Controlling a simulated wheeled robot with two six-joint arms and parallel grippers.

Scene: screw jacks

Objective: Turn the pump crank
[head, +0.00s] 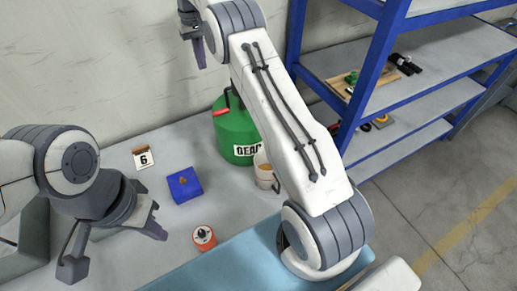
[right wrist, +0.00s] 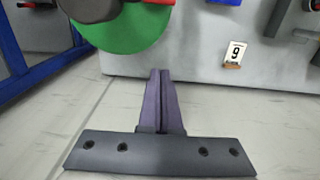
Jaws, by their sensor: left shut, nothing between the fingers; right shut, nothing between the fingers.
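A green drum (head: 236,138) with a partly visible white label starting "GEA" stands on the grey table by the wall. A red handle (head: 222,109) shows at its upper left; I cannot tell whether it is the crank grip. My right arm hides the drum's right side. My right gripper (head: 201,66) is shut and empty, high beside the wall, above and apart from the drum. In the right wrist view the drum (right wrist: 125,32) appears beyond the shut fingers (right wrist: 160,73). My left gripper (head: 159,235) is shut and empty over the table's front left, apart from the drum.
A blue box (head: 185,187), a "6" card (head: 143,158), an orange-and-white round item (head: 204,238) and a beige mug (head: 264,171) stand on the table. A light blue mat (head: 215,268) lies in front. A blue-framed shelf (head: 372,60) stands right of the table.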

